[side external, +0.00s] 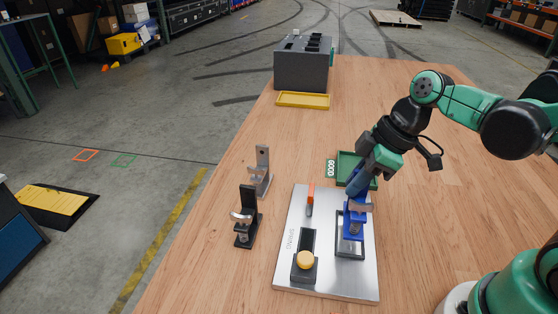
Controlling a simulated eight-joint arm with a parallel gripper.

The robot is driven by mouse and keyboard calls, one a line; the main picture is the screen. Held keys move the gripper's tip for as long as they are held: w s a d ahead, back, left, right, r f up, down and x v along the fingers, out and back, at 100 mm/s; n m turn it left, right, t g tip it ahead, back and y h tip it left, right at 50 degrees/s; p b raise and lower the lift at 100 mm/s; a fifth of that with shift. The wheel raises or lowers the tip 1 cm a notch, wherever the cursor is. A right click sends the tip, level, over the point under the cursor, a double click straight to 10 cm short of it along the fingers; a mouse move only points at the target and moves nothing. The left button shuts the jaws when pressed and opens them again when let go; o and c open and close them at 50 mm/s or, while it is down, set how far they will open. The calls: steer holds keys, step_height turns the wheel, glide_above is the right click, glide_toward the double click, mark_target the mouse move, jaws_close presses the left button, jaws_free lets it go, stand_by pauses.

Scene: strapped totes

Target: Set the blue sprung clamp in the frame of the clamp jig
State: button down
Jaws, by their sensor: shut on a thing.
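The blue sprung clamp (352,226) stands upright over the dark rectangular frame (350,256) on the right part of the clamp jig. The jig is a silver plate (327,288) lying on the wooden table. My gripper (357,190) comes down from the upper right and is shut on the top of the blue clamp. Its fingers are largely hidden against the clamp. The clamp's foot appears within the frame's outline; I cannot tell whether it rests on the plate or hangs just above it.
The jig also carries a black block with an orange knob (305,260) and an upright orange lever (311,193). A black clamp (246,222) and a grey clamp (262,172) stand to the left. A green tray (347,158), yellow tray (302,101) and grey box (302,72) lie farther back.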

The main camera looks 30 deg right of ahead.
steer(key=shift+f, duration=0.7)
stand_by(0.7)
steer(key=shift+f, duration=0.75)
steer(key=shift+c, duration=2.1)
jaws_free()
steer(key=shift+r, duration=4.45)
